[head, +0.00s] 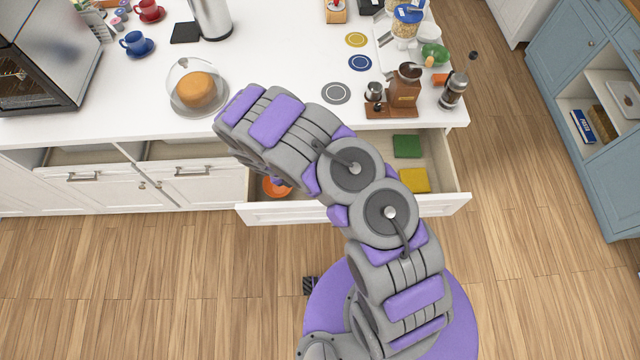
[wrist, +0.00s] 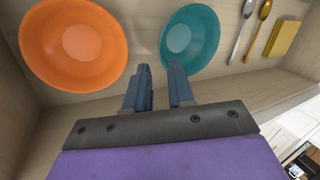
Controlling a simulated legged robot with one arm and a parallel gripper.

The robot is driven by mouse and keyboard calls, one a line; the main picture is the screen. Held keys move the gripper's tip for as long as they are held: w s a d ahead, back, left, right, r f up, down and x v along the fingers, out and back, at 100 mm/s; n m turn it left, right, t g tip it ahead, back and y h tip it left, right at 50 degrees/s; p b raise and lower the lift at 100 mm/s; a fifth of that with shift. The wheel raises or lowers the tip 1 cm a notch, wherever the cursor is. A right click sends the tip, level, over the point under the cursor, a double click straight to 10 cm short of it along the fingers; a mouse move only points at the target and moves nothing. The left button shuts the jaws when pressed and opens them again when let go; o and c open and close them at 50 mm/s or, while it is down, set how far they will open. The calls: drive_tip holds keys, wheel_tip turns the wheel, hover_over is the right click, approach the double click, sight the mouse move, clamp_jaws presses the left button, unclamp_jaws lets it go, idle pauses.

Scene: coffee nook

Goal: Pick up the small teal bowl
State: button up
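The small teal bowl (wrist: 203,38) lies in the open drawer (head: 262,213), and in the wrist view it is just beyond my fingertips. My gripper (wrist: 161,72) has its two dark fingers apart with a gap between them, and nothing is between them. The right fingertip is close to the near rim of the teal bowl; I cannot tell if they touch. In the head view my arm hides the teal bowl and the gripper.
An orange bowl (wrist: 72,45) lies left of the teal bowl and also shows in the head view (head: 277,187). Spoons (wrist: 262,12) and yellow cloth (wrist: 283,36) lie to the right. Green cloth (head: 407,146) is in the drawer's right part. A cake dome (head: 197,88) stands on the counter.

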drive_tip(key=shift+b+x, duration=1.1)
drive_tip(key=shift+x, duration=2.8)
drive_tip(key=shift+d+r, duration=0.15)
drive_tip(key=shift+d, duration=0.05)
drive_tip(key=shift+c, duration=0.2)
clamp_jaws()
